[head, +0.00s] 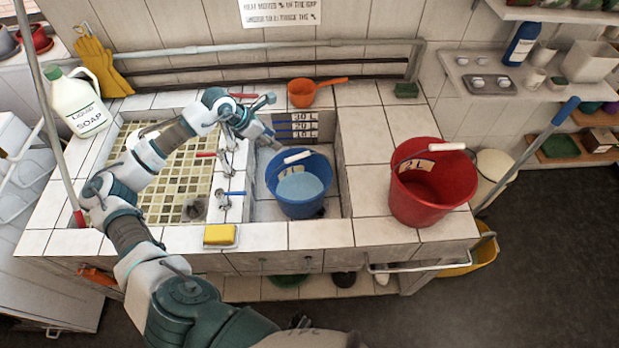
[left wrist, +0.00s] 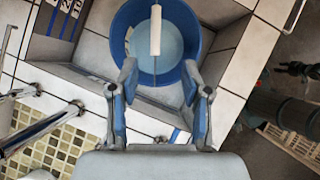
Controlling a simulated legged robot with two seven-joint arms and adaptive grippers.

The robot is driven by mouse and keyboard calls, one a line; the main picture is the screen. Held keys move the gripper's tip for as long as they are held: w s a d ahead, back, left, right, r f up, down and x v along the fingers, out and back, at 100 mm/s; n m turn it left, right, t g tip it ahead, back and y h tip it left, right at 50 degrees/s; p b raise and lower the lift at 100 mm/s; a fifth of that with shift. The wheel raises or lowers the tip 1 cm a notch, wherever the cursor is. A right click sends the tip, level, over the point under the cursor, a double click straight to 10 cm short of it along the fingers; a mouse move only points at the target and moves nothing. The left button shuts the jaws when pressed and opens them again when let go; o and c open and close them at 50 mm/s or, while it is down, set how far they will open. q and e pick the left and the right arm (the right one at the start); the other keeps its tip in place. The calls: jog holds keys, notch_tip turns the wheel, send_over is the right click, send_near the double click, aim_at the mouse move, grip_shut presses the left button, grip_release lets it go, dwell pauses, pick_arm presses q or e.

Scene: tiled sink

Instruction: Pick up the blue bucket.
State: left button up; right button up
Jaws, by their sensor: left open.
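The blue bucket (head: 300,206) stands upright in the small right-hand sink basin, with pale blue water inside. Its white handle grip (head: 298,157) lies near the far side of the rim in the head view. My left gripper (head: 267,125) is above the back left of the bucket, open and empty. In the left wrist view, the open fingers (left wrist: 160,80) frame the near rim of the bucket (left wrist: 190,22), and the white handle grip (left wrist: 155,30) shows beyond and between the fingertips. Contact with the bucket cannot be told. My right gripper is not in view.
A red bucket (head: 432,190) stands on the tiles right of the basin. Taps (head: 224,200) line the divider on the left. An orange ladle (head: 303,93) lies behind, and a yellow sponge (head: 220,235) lies on the front edge. A soap jug (head: 78,105) stands far left.

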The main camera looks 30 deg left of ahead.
pick_arm(q)
send_near(298, 156)
jog(key=x, duration=0.5)
jog(key=shift+w+f+p, duration=0.2)
jog(key=shift+f+p, duration=0.15)
jog(key=shift+w+d+f, duration=0.1)
jog(key=shift+d+f, duration=0.3)
jog(key=shift+f, duration=0.05)
jog(key=f, duration=0.2)
jog(key=w+f, duration=0.1)
jog(key=shift+w+f, duration=0.25)
jog(key=shift+f, duration=0.1)
jog(key=shift+w+a+f, duration=0.15)
jog(key=shift+f, duration=0.15)
jog(key=shift+d+r, duration=0.15)
jog(key=shift+d, duration=0.1)
jog(key=shift+c, duration=0.8)
jog(key=shift+d, duration=0.3)
grip_shut()
jog(key=shift+w+a+r, duration=0.1)
jog(key=shift+w+r, duration=0.05)
jog(key=shift+r, duration=0.15)
jog(key=shift+a+f, duration=0.1)
jog(key=shift+a, duration=0.15)
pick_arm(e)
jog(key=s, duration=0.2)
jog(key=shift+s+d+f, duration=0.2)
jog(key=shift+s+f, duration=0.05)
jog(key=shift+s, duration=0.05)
